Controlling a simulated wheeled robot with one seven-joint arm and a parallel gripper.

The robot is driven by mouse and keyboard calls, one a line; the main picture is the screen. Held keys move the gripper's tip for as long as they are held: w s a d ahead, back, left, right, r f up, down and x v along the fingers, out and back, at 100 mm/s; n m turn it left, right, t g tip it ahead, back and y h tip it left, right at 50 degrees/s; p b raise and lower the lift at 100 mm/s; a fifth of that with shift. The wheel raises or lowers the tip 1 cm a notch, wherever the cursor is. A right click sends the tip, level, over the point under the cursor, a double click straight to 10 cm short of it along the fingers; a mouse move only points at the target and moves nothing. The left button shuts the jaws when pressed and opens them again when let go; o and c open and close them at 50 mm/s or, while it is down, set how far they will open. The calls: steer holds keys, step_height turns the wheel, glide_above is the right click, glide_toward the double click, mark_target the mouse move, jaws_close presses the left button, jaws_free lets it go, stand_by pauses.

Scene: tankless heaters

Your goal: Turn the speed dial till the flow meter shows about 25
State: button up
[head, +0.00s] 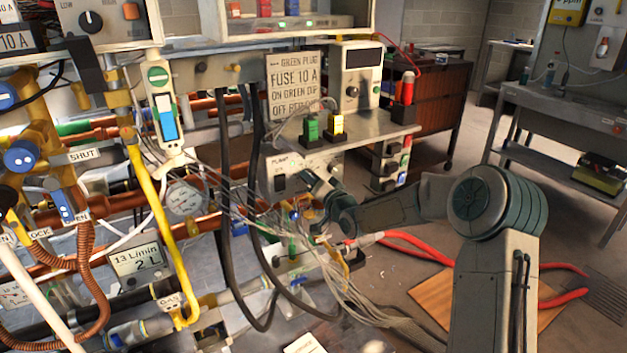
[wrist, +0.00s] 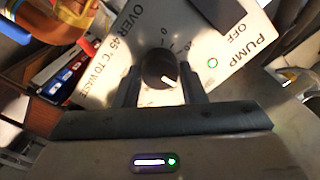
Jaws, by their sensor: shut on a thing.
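The speed dial (wrist: 157,67) is a black knob with a white pointer on the white pump panel (wrist: 110,50), seen in the wrist view. My gripper (wrist: 161,76) is shut on the dial, one finger on each side. The pointer points to the lower right in that view; the scale numbers around it are partly hidden or too small to read. In the head view my gripper (head: 312,180) reaches the pump box (head: 324,160) and hides the dial.
A shelf (head: 375,127) with green and yellow plugs hangs above the pump box. Loose pale wires (head: 260,222) and black hoses (head: 223,150) run left of my arm. Open floor lies to the right.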

steer(key=shift+m+p, duration=0.45)
steer(key=shift+m, duration=3.35)
steer(key=o, duration=1)
steer(key=p+v, duration=0.1)
steer(key=v, duration=1.2)
steer(key=shift+s+d, duration=0.25)
steer(key=shift+s, duration=0.05)
